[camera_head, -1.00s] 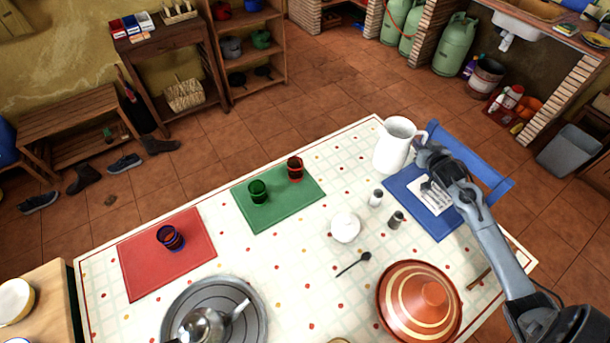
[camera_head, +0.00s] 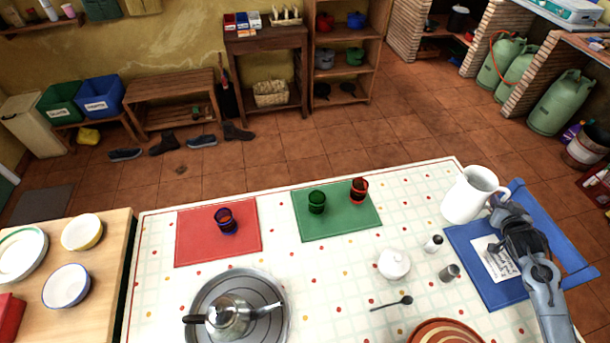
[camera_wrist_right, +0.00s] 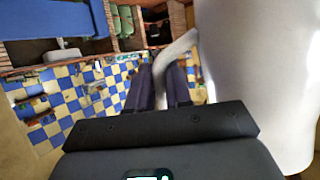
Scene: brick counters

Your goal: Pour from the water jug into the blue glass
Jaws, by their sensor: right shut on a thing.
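The white water jug (camera_head: 468,197) is upright at the far right of the table, by the blue mat's corner. My right gripper (camera_head: 497,205) is shut on its handle. In the right wrist view the handle (camera_wrist_right: 176,52) runs between my fingers (camera_wrist_right: 168,85), and the jug's white body (camera_wrist_right: 262,80) fills the right side. I cannot tell whether the jug touches the table, and its contents are hidden. The blue glass (camera_head: 226,226) stands upright on the red mat (camera_head: 190,238) at the left, well away from the jug. My left gripper is not in view.
A green glass (camera_head: 317,203) and a red glass (camera_head: 359,190) stand on the green mat (camera_head: 340,225) between jug and blue glass. A white sugar bowl (camera_head: 394,264), two shakers and a spoon lie nearer. A metal teapot (camera_head: 229,316) sits on a round tray (camera_head: 275,335).

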